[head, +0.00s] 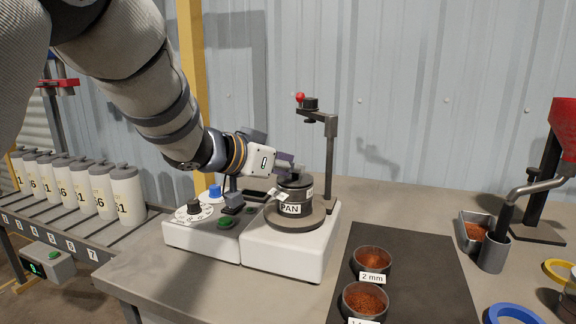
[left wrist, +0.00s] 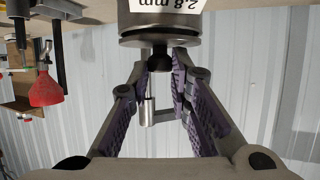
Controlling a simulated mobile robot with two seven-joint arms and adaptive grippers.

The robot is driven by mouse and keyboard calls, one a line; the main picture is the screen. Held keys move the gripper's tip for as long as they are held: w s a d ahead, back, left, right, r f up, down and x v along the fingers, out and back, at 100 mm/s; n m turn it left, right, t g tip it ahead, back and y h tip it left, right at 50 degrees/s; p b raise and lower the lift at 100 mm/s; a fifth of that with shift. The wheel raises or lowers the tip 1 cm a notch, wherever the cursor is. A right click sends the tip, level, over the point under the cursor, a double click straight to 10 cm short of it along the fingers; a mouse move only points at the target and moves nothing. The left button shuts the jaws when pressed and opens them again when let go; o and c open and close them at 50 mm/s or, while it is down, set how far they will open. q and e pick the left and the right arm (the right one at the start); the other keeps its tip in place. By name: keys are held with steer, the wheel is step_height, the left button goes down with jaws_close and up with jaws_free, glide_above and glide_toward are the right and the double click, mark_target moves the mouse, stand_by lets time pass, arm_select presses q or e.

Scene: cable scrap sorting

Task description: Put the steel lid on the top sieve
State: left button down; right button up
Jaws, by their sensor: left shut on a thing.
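My left gripper (head: 284,165) reaches in from the left over a dark sieve stack (head: 296,187) on the white shaker. The left wrist view, upside down, shows its purple-padded fingers (left wrist: 166,62) shut on the dark knob of the steel lid (left wrist: 160,41). The lid sits against the rim of the sieve marked 2.8 mm (left wrist: 160,18); I cannot tell whether it is fully seated. The pan (head: 291,209) with its PAN label is at the bottom of the stack. My fingers partly hide the top of the stack in the head view. My right gripper is not in view.
The white shaker (head: 285,258) has a clamp post (head: 330,160) with a red knob behind the stack. Two sieves of red-brown granules, one marked 2 mm (head: 371,260), stand on a dark mat (head: 420,270). Several white bottles (head: 128,195) line the left rack.

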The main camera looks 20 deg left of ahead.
arm_select(q)
steer(key=c, duration=1.4)
jaws_free()
steer(key=shift+s+r, duration=0.1)
